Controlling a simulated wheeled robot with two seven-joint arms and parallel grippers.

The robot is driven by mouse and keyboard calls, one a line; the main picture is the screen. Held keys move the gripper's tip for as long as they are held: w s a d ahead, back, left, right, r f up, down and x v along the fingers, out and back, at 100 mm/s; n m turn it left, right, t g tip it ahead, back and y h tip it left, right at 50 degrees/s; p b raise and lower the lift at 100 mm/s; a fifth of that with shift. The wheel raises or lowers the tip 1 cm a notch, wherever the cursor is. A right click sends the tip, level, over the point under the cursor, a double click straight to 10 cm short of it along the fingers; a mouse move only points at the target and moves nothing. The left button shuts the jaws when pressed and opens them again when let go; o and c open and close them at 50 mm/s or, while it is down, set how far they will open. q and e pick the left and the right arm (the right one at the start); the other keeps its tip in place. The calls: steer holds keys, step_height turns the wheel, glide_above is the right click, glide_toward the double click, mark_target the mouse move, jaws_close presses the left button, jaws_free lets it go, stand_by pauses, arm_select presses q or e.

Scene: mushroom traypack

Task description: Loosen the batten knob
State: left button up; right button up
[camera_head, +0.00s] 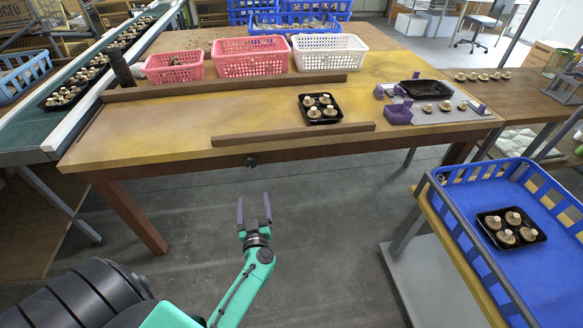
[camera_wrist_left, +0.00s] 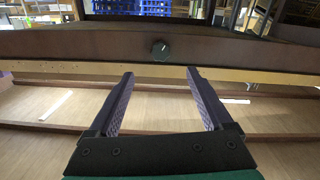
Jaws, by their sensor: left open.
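The small black batten knob (camera_head: 251,161) sits on the front edge of the wooden table, below the front batten (camera_head: 345,129). The knob (camera_wrist_left: 160,49) also shows in the left wrist view, round with a pale mark, on a dark brown board. My left gripper (camera_head: 254,204) is open and empty in front of the table, apart from the knob. In the left wrist view the knob appears beyond the fingertips, centred between the two fingers (camera_wrist_left: 160,73). My right gripper is not in view.
A black tray of mushrooms (camera_head: 307,115) stands behind the front batten. A rear batten (camera_head: 225,87) crosses the table before pink and white baskets. A blue crate (camera_head: 551,263) is at right, a conveyor (camera_head: 30,127) at left. The floor before the table is clear.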

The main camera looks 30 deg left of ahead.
mark_target(251, 165)
arm_select(q)
steer(key=b+x, duration=0.1)
steer(key=x, duration=0.3)
steer(key=b+x, duration=0.1)
steer(key=x, duration=0.4)
steer(key=r+b+x, duration=0.1)
steer(key=x, duration=0.4)
steer(key=shift+a, duration=0.15)
steer(key=shift+w+a, duration=0.1)
steer(key=shift+w, duration=0.1)
jaws_close()
